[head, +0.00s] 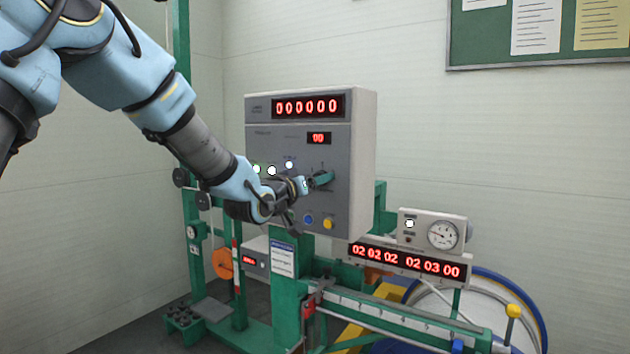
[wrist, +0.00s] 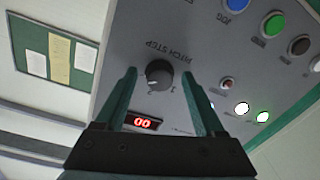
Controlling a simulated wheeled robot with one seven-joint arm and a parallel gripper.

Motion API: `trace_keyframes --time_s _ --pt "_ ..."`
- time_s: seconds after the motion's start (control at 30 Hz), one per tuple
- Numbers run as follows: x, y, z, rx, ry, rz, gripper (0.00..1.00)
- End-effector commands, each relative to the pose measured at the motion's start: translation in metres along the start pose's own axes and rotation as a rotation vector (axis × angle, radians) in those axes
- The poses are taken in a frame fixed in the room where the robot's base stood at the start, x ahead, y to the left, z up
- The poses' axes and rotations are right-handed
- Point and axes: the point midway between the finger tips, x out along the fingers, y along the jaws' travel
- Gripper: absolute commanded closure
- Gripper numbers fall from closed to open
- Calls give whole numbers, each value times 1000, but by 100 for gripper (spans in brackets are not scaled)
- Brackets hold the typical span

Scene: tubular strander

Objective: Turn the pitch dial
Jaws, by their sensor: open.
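The pitch dial (wrist: 158,73) is a dark round knob with a pale mark, labelled PITCH STEP, on a grey control panel (wrist: 130,35). My gripper (wrist: 159,76) is open, with its green fingers apart on either side of the dial in the wrist view. No contact with the dial shows, and I cannot tell how far the fingertips are from the panel. In the head view my gripper (head: 320,181) is at the front of the control box (head: 362,150), and the dial is mostly hidden behind it. A small red display (head: 318,138) above it reads 00.
A larger red display (head: 308,106) reads 000000. Lit white buttons (head: 272,170) are left of my gripper; blue (head: 308,219) and yellow (head: 328,223) buttons are below. A gauge box (head: 432,230) and a green machine frame (head: 285,300) stand lower. The space right of the box is open.

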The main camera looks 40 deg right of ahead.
Motion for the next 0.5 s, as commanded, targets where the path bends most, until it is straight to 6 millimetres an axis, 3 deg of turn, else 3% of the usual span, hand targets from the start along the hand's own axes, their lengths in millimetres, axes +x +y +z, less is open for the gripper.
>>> trace_keyframes --time_s 0.07,0.5 --pt "0 0 0 0 0 0 29" --pt "0 0 0 0 0 0 78"
